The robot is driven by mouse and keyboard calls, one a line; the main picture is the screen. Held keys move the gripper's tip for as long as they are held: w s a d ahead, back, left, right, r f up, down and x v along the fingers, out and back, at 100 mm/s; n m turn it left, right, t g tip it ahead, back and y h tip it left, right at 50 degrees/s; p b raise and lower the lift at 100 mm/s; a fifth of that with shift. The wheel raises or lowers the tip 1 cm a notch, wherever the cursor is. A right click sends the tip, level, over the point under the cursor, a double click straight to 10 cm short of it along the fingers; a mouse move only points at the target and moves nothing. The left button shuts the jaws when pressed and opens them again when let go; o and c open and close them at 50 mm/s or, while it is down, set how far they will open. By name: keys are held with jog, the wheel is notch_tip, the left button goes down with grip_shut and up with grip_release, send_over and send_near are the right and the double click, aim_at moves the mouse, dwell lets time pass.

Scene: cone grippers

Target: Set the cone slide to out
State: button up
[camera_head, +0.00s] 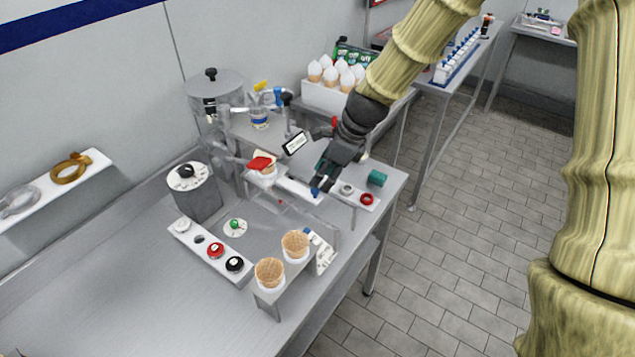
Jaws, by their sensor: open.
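My gripper (322,183) is dark grey and reaches down from the upper right over the metal worktable. It is open, and its fingertips are beside a small blue part at the right end of a white bar (295,188). I cannot tell whether they touch it. The bar looks like the cone slide, but no label on it can be read, and its setting cannot be told. Two waffle cones, the nearer one (270,271) and the farther one (295,243), stand in a raised metal holder at the table's front.
A white button panel (212,250) and a grey box with a black knob (194,194) are left of the bar. The table's front left (130,290) is clear.

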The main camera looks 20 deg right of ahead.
aim_at(318, 190)
jog(key=shift+s+a+f, duration=0.3)
jog(key=shift+f, duration=0.25)
jog(key=shift+w+a+f+p, duration=0.2)
jog(key=shift+w+f+p, duration=0.1)
jog(key=shift+f, duration=0.25)
jog(key=shift+w+a+f+p, duration=0.15)
jog(key=shift+w+f, duration=0.1)
jog(key=shift+f, duration=0.3)
jog(key=shift+s+a+f, duration=0.15)
jog(key=shift+f, duration=0.05)
jog(key=shift+f, duration=0.1)
grip_shut()
